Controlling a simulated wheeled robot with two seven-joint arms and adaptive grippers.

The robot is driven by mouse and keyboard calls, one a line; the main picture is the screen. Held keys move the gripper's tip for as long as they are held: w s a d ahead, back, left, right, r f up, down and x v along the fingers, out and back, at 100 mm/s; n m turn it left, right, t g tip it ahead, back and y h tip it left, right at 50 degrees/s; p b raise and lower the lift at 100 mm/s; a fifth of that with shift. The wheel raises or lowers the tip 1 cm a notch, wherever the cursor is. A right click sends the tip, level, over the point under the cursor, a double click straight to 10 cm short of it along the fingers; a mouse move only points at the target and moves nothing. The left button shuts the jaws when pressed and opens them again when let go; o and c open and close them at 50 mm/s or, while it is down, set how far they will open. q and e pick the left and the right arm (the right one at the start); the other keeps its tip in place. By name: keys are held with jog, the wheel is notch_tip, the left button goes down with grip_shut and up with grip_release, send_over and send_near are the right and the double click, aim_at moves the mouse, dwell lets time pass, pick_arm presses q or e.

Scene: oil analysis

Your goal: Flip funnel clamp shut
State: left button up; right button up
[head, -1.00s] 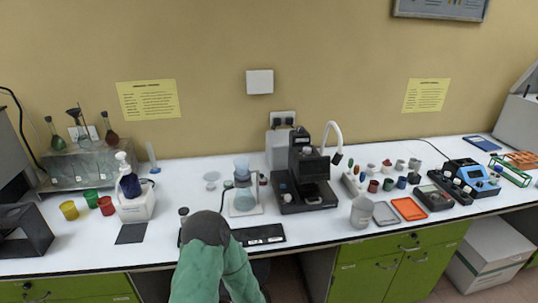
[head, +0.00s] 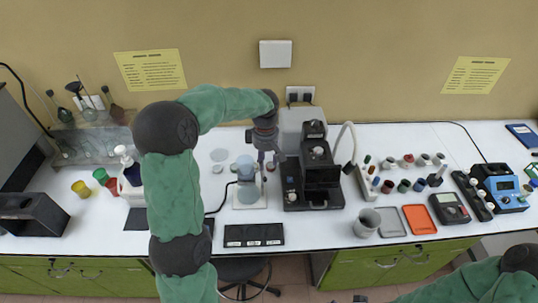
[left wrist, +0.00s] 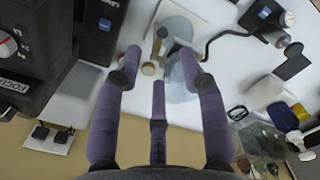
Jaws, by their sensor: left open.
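The glass filter funnel (head: 244,168) stands upright on top of the flask (head: 248,193) on a white base on the bench. My left gripper (head: 268,158) is open and empty, just right of and behind the funnel's top, pointing down. In the left wrist view its purple fingers (left wrist: 160,75) are spread, with the pale glassware (left wrist: 180,88) beyond their tips. A small metal clamp piece with a beige round end (left wrist: 149,68) shows between the fingers; I cannot tell its exact position.
The black instrument (head: 318,178) stands close on the right of the gripper. A black tray (head: 253,235) lies in front of the flask. The grey beaker (head: 366,222) and orange tray (head: 418,219) are further right.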

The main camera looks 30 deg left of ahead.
aim_at(265, 178)
pick_arm(q)
jog(key=shift+n, duration=0.3)
jog(key=f, duration=0.9)
jog(key=shift+a+f, duration=0.15)
jog(key=shift+a, duration=0.2)
grip_shut()
